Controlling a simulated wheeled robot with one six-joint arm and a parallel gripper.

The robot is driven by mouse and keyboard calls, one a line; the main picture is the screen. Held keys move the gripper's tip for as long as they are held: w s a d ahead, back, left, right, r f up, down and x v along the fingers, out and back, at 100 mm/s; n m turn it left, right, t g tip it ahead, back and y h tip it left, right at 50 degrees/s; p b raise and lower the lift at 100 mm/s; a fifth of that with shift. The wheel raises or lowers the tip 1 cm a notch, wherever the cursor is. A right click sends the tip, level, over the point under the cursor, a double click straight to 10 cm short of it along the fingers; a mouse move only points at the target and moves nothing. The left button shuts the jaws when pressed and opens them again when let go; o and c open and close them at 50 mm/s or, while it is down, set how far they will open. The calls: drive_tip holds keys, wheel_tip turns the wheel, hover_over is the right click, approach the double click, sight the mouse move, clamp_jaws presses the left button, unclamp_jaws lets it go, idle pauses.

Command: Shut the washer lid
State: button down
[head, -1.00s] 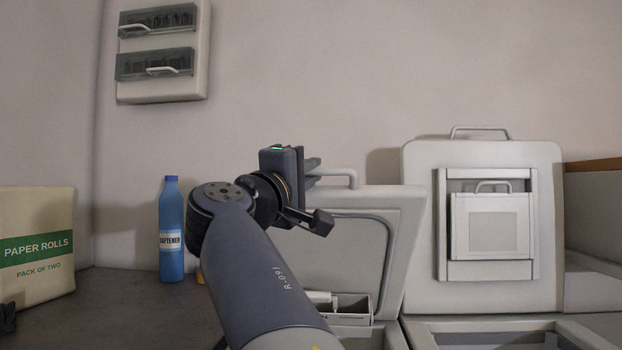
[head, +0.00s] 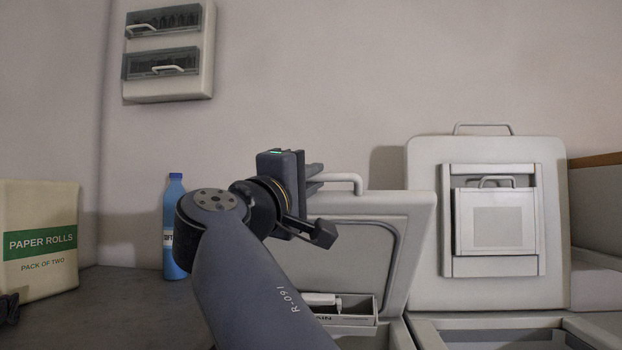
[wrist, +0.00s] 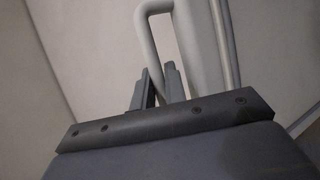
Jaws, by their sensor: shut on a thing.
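The washer lid (head: 350,270) is the open lid on the left machine, standing raised and tilted, with a pale bar handle (head: 345,179) on its top edge. My gripper (head: 318,179) is at the left end of that handle. In the wrist view my gripper (wrist: 160,86) has its two grey fingers around one leg of the handle (wrist: 143,35), shut on it. My arm hides the lid's left part and much of the washer's opening. A small drawer (head: 350,319) shows below the lid.
To the right, the other machine's lid (head: 425,200) stands upright with a framed panel on it. A blue softener bottle (head: 174,255) and a paper rolls pack (head: 40,215) stand on the dark counter at left. A box with two covers (head: 165,90) hangs on the wall.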

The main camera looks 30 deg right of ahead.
drive_tip(key=c, duration=1.7)
unclamp_jaws()
drive_tip(key=shift+c, duration=0.2)
drive_tip(key=p+v, duration=0.1)
drive_tip(key=v, duration=0.9)
drive_tip(key=shift+a, duration=0.4)
drive_tip(key=shift+d, duration=0.1)
drive_tip(key=shift+b+x, duration=0.45)
drive_tip(key=shift+x, duration=4.85)
drive_tip(key=shift+s+d, duration=0.1)
drive_tip(key=shift+s, duration=0.05)
